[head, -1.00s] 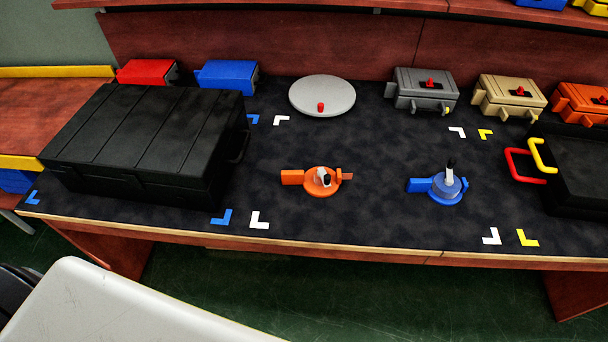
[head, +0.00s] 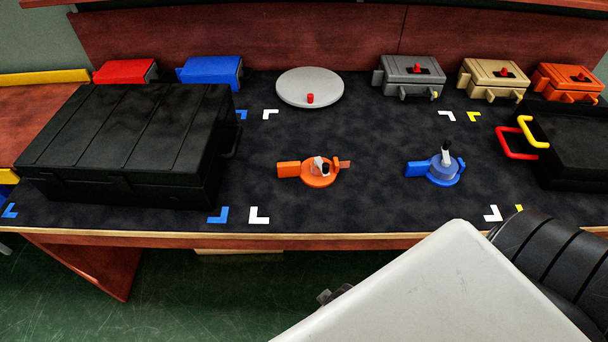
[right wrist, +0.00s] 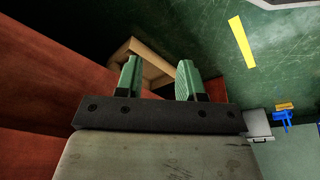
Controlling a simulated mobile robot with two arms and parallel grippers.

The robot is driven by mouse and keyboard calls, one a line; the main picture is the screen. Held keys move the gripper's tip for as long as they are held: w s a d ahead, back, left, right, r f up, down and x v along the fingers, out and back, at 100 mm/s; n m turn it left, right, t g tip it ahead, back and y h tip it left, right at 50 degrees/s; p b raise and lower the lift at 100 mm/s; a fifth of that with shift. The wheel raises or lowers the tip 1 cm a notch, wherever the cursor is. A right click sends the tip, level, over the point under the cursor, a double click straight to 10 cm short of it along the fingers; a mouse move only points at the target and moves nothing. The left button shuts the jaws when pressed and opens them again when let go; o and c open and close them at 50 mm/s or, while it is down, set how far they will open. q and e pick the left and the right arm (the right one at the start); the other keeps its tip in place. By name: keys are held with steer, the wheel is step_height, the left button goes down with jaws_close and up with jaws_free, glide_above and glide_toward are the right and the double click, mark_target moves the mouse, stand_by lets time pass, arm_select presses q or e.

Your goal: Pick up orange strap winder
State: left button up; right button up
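The orange strap winder (head: 318,178) lies on the dark mat in the middle of the table. It has a round body, a flat tab to the left, a short end to the right and a black-and-white handle on top. In the right wrist view, my right gripper (right wrist: 159,78) has its two green fingers apart with nothing between them. It points at the table's wooden structure and the green floor; the winder is not in that view. My left gripper is not in view.
A similar blue winder (head: 440,170) lies to the right. A large black case (head: 120,150) fills the left, a black bin (head: 575,135) the right. A grey disc (head: 309,88) and several small boxes line the back. The mat around the orange winder is clear.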

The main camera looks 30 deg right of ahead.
steer(key=w+r+t+b, duration=0.15)
steer(key=w+r, duration=0.25)
steer(key=r, duration=0.7)
steer(key=w+r+t+b, duration=0.1)
steer(key=w+r+t, duration=0.2)
steer(key=r, duration=0.8)
steer(key=w+r+n+t, duration=0.3)
steer(key=w+r+t, duration=0.6)
steer(key=w+r, duration=0.3)
steer(key=w+a+r+n+t+y, duration=0.3)
steer(key=w+a+r+n+y, duration=0.1)
steer(key=a+r+n+y, duration=0.5)
steer(key=n+g+h, duration=0.9)
steer(key=n+g, duration=1)
steer(key=n, duration=0.1)
glide_above(322, 163)
step_height(322, 163, down, 12)
steer(key=shift+f, duration=0.15)
steer(key=f, duration=0.4)
steer(key=shift+s+a+f, duration=0.25)
steer(key=shift+f, duration=0.1)
steer(key=shift+f+p, duration=0.3)
steer(key=shift+f, duration=0.15)
